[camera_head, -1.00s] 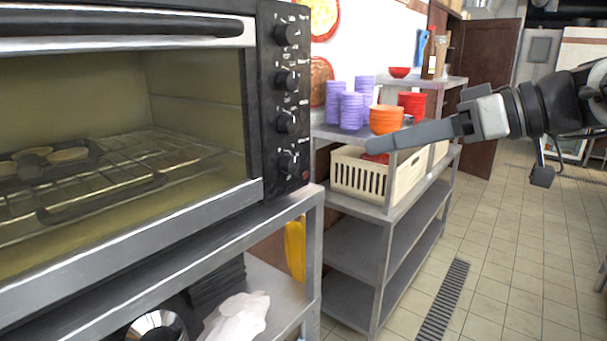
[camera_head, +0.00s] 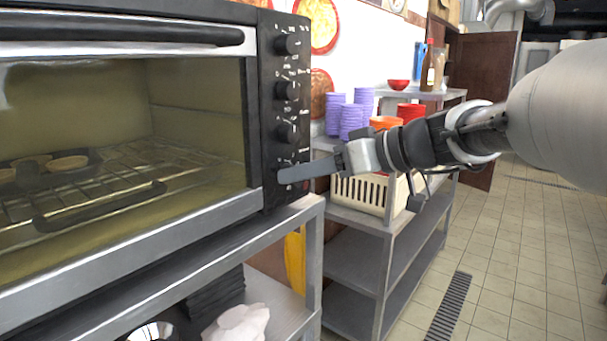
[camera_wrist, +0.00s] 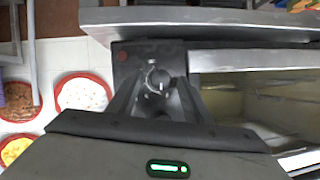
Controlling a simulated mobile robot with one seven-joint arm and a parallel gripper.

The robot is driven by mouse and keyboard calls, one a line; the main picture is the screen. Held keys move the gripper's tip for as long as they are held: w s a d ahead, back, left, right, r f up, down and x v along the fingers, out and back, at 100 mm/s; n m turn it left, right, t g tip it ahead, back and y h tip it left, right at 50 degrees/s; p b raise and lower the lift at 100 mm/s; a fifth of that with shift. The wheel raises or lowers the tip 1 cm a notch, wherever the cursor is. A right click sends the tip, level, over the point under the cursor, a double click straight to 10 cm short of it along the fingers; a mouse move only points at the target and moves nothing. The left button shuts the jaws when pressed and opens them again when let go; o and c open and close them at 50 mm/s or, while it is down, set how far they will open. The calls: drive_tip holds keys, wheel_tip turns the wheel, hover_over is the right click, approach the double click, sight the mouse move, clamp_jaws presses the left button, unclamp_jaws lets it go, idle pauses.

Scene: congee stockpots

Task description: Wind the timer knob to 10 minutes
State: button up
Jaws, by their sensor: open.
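The oven's black control panel (camera_head: 272,110) carries a column of black knobs. The lowest knob, seen from the front in the wrist view (camera_wrist: 158,80), is round with a raised grip bar and has pale markings around it. It appears to be the timer knob, but I cannot read its label or setting. My gripper (camera_head: 284,176) reaches in from the right at the foot of the panel and hides this knob in the head view. In the wrist view my open gripper (camera_wrist: 157,88) has one finger on each side of the knob. I cannot tell whether they touch it.
The other knobs sit above: the top knob (camera_head: 287,44), the second knob (camera_head: 287,90) and the third knob (camera_head: 287,132). The oven door (camera_head: 130,240) is closed. A shelf (camera_head: 375,222) with purple cups (camera_head: 352,121) and a cream crate (camera_head: 358,193) stands close behind my gripper.

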drive_tip(key=shift+w+a+f, duration=0.1)
drive_tip(key=shift+w+a, duration=0.1)
drive_tip(key=shift+a, duration=0.1)
drive_tip(key=c, duration=1.1)
drive_tip(key=shift+o, duration=0.2)
drive_tip(key=shift+w+d+f+m+g+y+b, duration=0.15)
drive_tip(key=shift+m+g+y+b, duration=0.25)
drive_tip(key=shift+m+y, duration=1.15)
drive_tip(key=shift+s+f+m+g+y+b, duration=0.2)
drive_tip(key=shift+m+y+b, duration=0.25)
drive_tip(key=shift+m, duration=2.15)
drive_tip(key=shift+w+d+f+m+g+y+b, duration=0.15)
drive_tip(key=shift+m+g+y+b, duration=0.25)
drive_tip(key=shift+m+y, duration=1.2)
drive_tip(key=shift+a+m+h, duration=0.1)
drive_tip(key=shift+m+h, duration=0.3)
drive_tip(key=shift+m, duration=0.35)
